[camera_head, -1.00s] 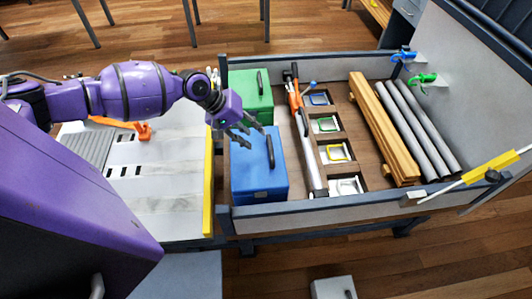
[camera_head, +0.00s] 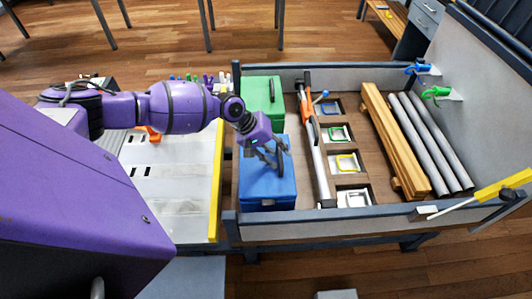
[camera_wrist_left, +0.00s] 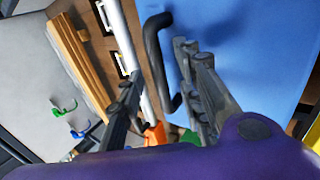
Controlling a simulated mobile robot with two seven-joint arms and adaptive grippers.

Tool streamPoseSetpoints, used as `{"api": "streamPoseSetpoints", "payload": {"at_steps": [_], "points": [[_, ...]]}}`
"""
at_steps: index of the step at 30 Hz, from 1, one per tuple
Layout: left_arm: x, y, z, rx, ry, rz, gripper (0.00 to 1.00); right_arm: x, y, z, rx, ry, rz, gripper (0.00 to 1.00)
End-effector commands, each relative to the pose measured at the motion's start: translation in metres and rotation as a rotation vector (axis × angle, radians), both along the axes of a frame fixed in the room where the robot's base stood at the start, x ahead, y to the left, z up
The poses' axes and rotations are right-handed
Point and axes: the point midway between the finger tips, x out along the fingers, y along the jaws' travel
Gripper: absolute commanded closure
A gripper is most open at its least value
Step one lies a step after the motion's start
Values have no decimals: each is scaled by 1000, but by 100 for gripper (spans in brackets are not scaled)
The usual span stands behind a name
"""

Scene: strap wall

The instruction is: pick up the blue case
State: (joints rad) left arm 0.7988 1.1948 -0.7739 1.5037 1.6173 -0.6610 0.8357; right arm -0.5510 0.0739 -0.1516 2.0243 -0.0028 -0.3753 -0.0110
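The blue case (camera_head: 267,190) stands in the front left corner of the walled bench tray, with a dark handle on top. My left gripper (camera_head: 279,168) is over the case top at its handle, which it mostly hides in the head view. In the left wrist view the blue case (camera_wrist_left: 245,45) fills the upper right. Its dark handle (camera_wrist_left: 156,62) shows between the two spread fingers of my left gripper (camera_wrist_left: 155,85). The fingers are open; I see no clear grip on the handle. My right gripper is not in view.
A green case (camera_head: 262,92) stands behind the blue one. An orange-and-grey tool (camera_head: 316,150) lies to the right, beside a rack of coloured buckles (camera_head: 346,162). Wooden beams (camera_head: 393,140) and grey pipes (camera_head: 432,140) lie farther right. The tray's front wall (camera_head: 330,228) is close.

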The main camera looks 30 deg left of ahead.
Motion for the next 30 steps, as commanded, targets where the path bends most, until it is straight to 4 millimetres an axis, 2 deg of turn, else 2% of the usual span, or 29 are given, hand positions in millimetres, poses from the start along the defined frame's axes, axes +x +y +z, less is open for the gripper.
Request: {"api": "streamPoseSetpoints", "payload": {"at_steps": [1,7,30], "points": [[0,0,0,0,0,0,74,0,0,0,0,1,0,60],[0,0,0,0,0,0,100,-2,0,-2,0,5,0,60],[2,0,7,-1,-7,1,100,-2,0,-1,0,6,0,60]]}}
